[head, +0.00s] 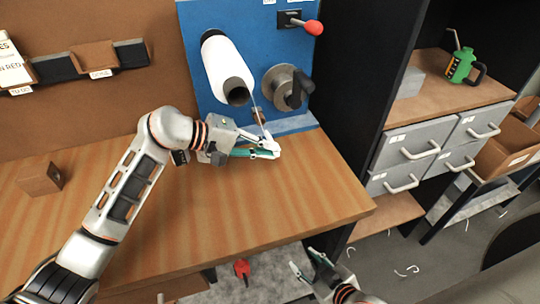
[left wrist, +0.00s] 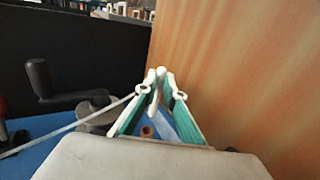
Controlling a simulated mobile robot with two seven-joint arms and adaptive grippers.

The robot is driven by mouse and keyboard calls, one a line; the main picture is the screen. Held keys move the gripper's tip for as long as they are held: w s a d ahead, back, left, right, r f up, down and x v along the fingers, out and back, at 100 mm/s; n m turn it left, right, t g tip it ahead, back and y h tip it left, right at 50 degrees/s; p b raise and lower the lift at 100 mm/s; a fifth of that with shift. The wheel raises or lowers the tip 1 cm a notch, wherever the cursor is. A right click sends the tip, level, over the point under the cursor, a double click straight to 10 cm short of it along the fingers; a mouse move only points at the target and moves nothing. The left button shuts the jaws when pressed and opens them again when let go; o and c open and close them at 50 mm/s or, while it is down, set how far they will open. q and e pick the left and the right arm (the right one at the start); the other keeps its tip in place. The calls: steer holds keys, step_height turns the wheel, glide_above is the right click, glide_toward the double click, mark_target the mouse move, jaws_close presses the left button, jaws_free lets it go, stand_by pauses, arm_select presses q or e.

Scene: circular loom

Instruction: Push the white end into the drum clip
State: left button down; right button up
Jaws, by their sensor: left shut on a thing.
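My left gripper (head: 270,148) is above the table, just in front of the blue panel's lower edge. Its fingertips meet in the left wrist view (left wrist: 157,88), shut on the white strand (left wrist: 75,124). The strand runs taut from the fingertips to the left edge there; its very end is hidden by the fingers. A grey metal drum with a dark crank handle (head: 285,88) is on the panel above the gripper; the handle also shows in the left wrist view (left wrist: 65,98). I cannot make out the drum clip. My right gripper (head: 308,266) is open and low, beyond the table's front edge.
A white roll with a dark core (head: 222,65) sticks out of the blue panel (head: 200,105), left of the drum. A red-knobbed lever (head: 312,27) is above. A dark upright (head: 362,80) bounds the right.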

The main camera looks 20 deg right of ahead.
arm_select(q)
steer(key=shift+w, duration=1.15)
steer(key=shift+b, duration=0.65)
steer(key=shift+s, duration=0.1)
arm_select(e)
steer(key=shift+w+f, duration=0.1)
steer(key=shift+f, duration=0.55)
arm_select(q)
steer(key=shift+a, duration=0.1)
arm_select(e)
steer(key=shift+w, duration=0.1)
arm_select(q)
steer(key=shift+b, duration=0.4)
steer(key=shift+f, duration=0.1)
steer(key=shift+b, duration=0.3)
arm_select(e)
steer(key=shift+f, duration=0.45)
steer(key=shift+f, duration=0.1)
